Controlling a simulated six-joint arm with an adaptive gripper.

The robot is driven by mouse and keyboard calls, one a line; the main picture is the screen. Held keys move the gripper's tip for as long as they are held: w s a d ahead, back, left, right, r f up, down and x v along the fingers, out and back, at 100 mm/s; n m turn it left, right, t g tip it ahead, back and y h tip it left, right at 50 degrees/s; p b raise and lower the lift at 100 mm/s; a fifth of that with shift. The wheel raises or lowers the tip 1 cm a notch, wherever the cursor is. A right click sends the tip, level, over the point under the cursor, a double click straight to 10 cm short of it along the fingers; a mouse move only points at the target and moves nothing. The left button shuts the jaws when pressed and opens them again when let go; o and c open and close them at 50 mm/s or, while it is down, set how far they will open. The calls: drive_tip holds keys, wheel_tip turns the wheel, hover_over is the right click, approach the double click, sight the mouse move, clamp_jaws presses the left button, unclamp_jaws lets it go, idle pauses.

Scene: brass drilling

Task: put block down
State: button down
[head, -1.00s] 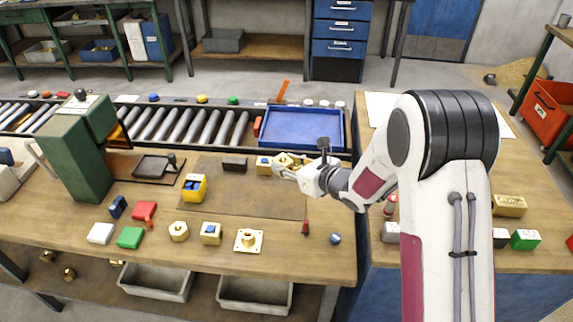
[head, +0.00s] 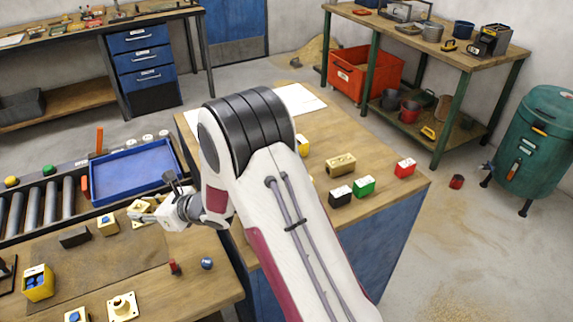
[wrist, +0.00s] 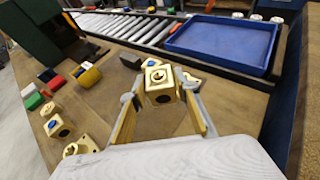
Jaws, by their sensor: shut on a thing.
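A brass block (wrist: 161,76) with a round hole in its top is between my gripper's fingers in the wrist view. My gripper (head: 150,214) is shut on it in the head view, above the back right part of the left workbench (head: 205,285). The held block (head: 139,206) shows only partly there. Whether its underside touches the bench cannot be told. A brass block with a blue top (head: 107,224) stands just left of the gripper, next to a dark block (head: 74,237).
A blue tray (head: 135,172) lies behind the gripper, beside the roller conveyor (head: 50,200). Bare mat lies in front of the gripper.

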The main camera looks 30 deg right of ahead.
drive_tip(key=w+d+r, duration=0.3)
drive_tip(key=w+d, duration=0.2)
drive_tip(key=d, duration=0.4)
drive_tip(key=w+d+r, duration=0.3)
drive_tip(key=w+d, duration=0.3)
drive_tip(key=d, duration=0.3)
drive_tip(key=w+d+r+n+y, duration=0.1)
drive_tip(key=w+d+r, duration=0.2)
drive_tip(key=w+d, duration=0.3)
drive_tip(key=d, duration=0.2)
drive_tip(key=shift+w+d+r+g, duration=0.25)
drive_tip(key=shift+d+r+g, duration=0.15)
drive_tip(key=shift+f, duration=0.15)
idle(0.4)
drive_tip(key=shift+f, duration=3)
drive_tip(key=shift+f, duration=1.85)
